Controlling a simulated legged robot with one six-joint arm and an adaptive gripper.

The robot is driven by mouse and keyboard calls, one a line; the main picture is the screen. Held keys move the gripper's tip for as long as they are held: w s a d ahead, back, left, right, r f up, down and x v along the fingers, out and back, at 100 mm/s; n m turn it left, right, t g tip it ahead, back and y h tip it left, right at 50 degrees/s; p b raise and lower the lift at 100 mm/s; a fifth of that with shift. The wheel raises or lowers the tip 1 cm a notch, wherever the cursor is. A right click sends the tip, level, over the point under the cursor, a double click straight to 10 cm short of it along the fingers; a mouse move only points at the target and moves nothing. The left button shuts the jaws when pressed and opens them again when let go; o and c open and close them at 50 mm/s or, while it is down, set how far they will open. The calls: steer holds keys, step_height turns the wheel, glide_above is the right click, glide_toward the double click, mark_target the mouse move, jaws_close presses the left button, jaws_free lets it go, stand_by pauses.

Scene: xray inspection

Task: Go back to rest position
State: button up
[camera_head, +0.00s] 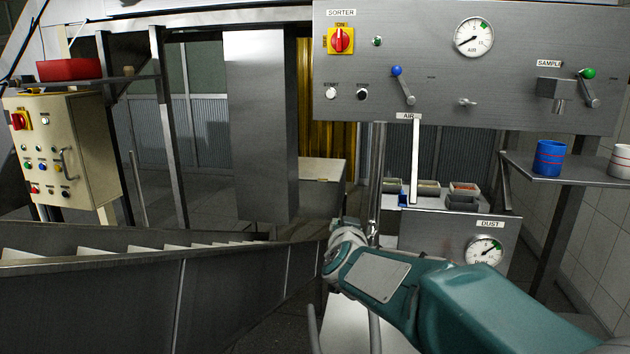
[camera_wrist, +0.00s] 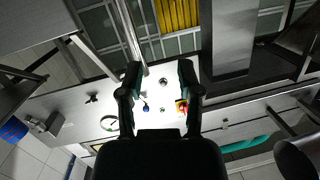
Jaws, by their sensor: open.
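My gripper (camera_wrist: 158,78) shows in the wrist view with its two dark fingers spread apart and nothing between them. Beyond the fingers, that view shows the sorter panel upside down, with its red switch (camera_wrist: 181,106) and blue-knobbed lever (camera_wrist: 145,107). In the head view my teal arm reaches from the lower right to the centre, below the sorter panel (camera_head: 430,75). The fingers cannot be made out there. My arm's end looks apart from the panel's switches and levers.
A dust gauge panel (camera_head: 450,232) and small sample trays stand behind my arm. A blue cup (camera_head: 549,158) and a white cup (camera_head: 620,160) stand on the right shelf (camera_head: 590,176). A metal chute (camera_head: 130,300) fills the lower left. A control box (camera_head: 75,150) hangs at far left.

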steer(key=s+d+f+n+g, duration=0.1)
steer(key=s+d+f+g, duration=0.2)
steer(key=s, duration=0.8)
steer(key=s+d+f+g, duration=0.3)
steer(key=s+g, duration=0.1)
steer(key=s, duration=0.8)
steer(key=s+d+f+n+g, duration=0.1)
steer(key=s+d+f+g, duration=0.2)
steer(key=s, duration=0.9)
steer(key=shift+s+f+n+y, duration=0.3)
steer(key=shift+f+y, duration=0.1)
steer(key=shift+f, duration=0.1)
steer(key=shift+w, duration=0.1)
